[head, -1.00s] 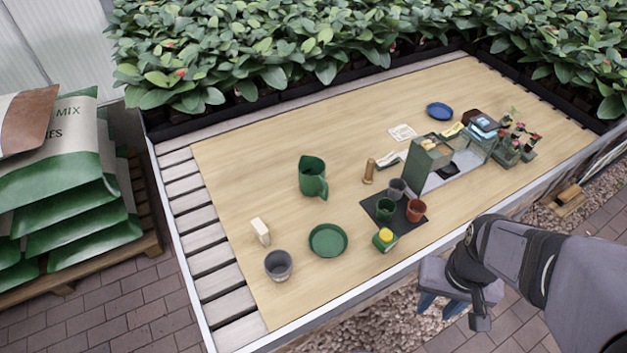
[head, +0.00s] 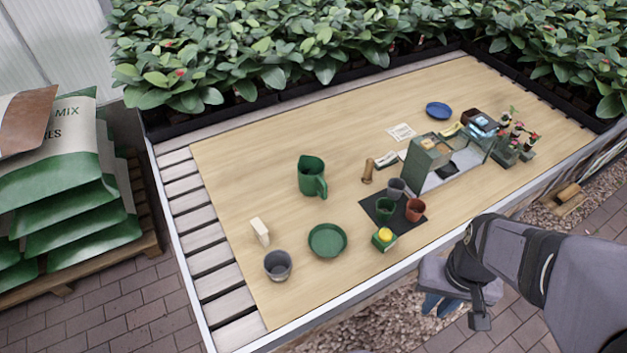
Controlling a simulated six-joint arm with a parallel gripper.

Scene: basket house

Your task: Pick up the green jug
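The green jug (head: 311,177) stands upright on the wooden tabletop, left of the middle in the head view. Its handle faces the lower right, and bare board surrounds it. My gripper (head: 480,319) is at the lower right, beyond the table's front edge and well apart from the jug. It is small and dark here, and I cannot make out whether its fingers are open. No contact with any object on the table shows.
A green saucer (head: 327,241), grey pot (head: 278,265) and pale block (head: 260,231) sit in front of the jug. Small pots stand on a dark mat (head: 379,216) to its right, near a wooden cylinder (head: 367,172). Leafy plants (head: 330,40) line the back.

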